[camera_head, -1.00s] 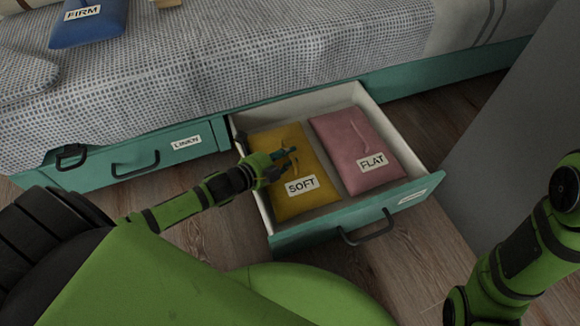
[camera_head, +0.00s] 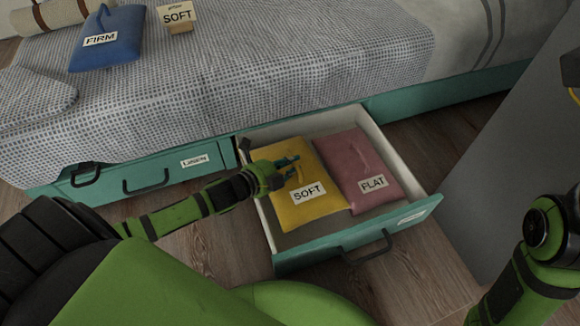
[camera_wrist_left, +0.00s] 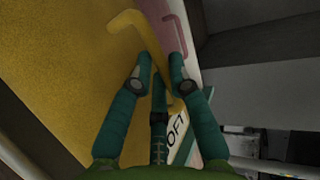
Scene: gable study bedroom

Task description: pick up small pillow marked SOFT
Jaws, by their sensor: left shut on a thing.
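The small yellow pillow marked SOFT (camera_head: 312,208) is in the open drawer (camera_head: 282,257), with its label facing up. Its near edge now overlaps the side of the pink pillow. My left gripper (camera_head: 291,169) is over its far left part, shut on its raised strap. In the left wrist view the yellow pillow (camera_wrist_left: 60,80) fills the left side, and the strap runs between the fingers (camera_wrist_left: 160,85). Whether the pillow is clear of the drawer floor I cannot tell. My right arm shows at the right edge, but its gripper is out of view.
The pink pillow marked FLAT (camera_head: 362,165) lies beside it in the drawer. A grey panel (camera_head: 505,165) is close on the right.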

